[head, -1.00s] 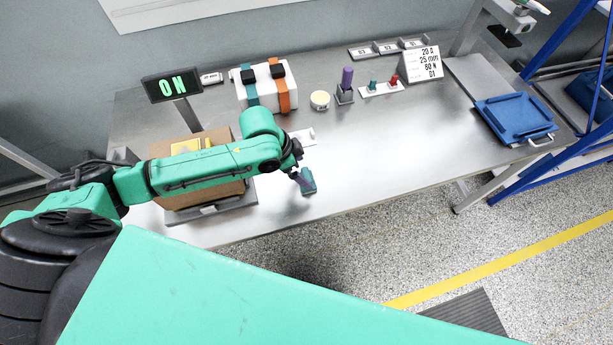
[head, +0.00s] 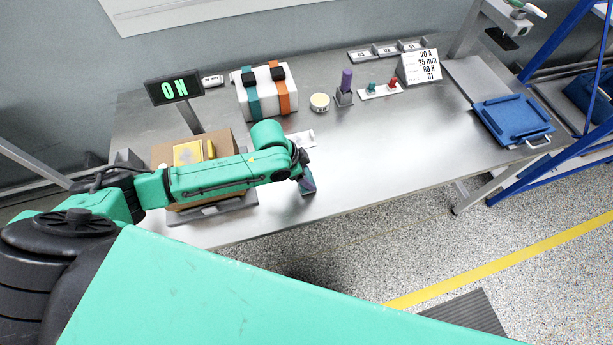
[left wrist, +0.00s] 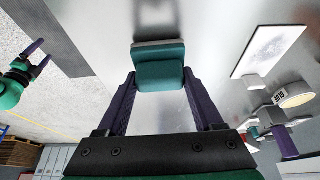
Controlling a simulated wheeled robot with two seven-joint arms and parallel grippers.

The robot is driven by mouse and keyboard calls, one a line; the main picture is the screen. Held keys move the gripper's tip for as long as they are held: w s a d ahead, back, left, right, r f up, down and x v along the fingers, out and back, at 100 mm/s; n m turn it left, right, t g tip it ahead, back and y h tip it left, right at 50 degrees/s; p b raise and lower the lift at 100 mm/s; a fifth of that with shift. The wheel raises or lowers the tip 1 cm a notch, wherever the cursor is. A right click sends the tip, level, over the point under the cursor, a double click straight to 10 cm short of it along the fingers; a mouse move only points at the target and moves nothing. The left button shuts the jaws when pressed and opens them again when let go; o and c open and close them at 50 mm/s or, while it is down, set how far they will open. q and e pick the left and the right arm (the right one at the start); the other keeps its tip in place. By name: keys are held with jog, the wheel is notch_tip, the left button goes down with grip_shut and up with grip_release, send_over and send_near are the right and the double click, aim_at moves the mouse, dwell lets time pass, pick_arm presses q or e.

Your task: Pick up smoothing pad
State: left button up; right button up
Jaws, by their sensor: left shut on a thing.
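The smoothing pad (left wrist: 160,72) has a teal grip and a grey base. It sits between the two purple fingers of my left gripper (left wrist: 158,90) in the left wrist view, and the gripper is shut on it. In the head view, my left gripper (head: 306,182) is low over the front part of the steel bench, and the pad is mostly hidden by it. I cannot tell whether its base touches the bench. My right gripper (left wrist: 38,57) shows at the left of the left wrist view, over the floor, its fingers apart and empty.
Left of the gripper, a cardboard box (head: 170,155) stands behind my forearm. A white plate (head: 300,137) lies behind the gripper. The bench's right middle (head: 400,140) is clear.

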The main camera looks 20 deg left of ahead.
pick_arm(q)
notch_tip(320, 180, up, 20)
jog(key=b, duration=0.1)
jog(key=shift+f, duration=0.25)
